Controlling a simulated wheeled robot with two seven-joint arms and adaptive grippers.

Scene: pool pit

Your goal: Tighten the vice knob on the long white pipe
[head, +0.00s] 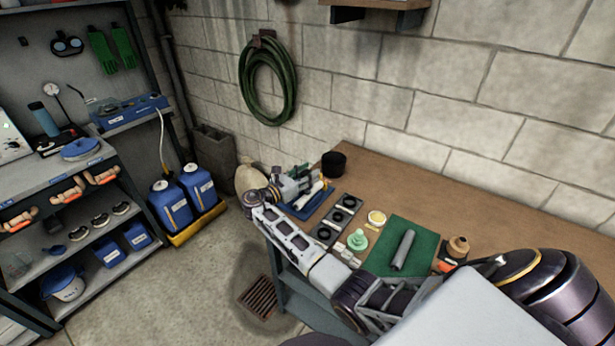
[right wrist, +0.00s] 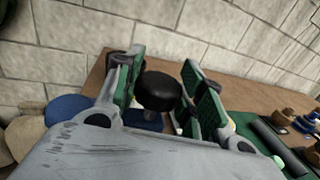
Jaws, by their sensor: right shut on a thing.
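My right gripper (head: 312,178) reaches across the bench from the lower right. In the right wrist view its two green-padded fingers (right wrist: 162,88) stand on either side of a round black knob (right wrist: 158,90), which fills the gap between them. What looks like the same black knob (head: 334,164) shows just beyond the fingers in the head view. The vice body and its jaws are mostly hidden behind my gripper. A pale piece (head: 313,193) below the fingers may be part of the white pipe, but I cannot tell. My left gripper is not in view.
On the brown bench (head: 500,216) are a green mat (head: 425,240) with a grey cylinder (head: 403,250), dark square parts (head: 325,235) and a small brown bottle (head: 458,246). A block wall (head: 430,110) stands close behind.

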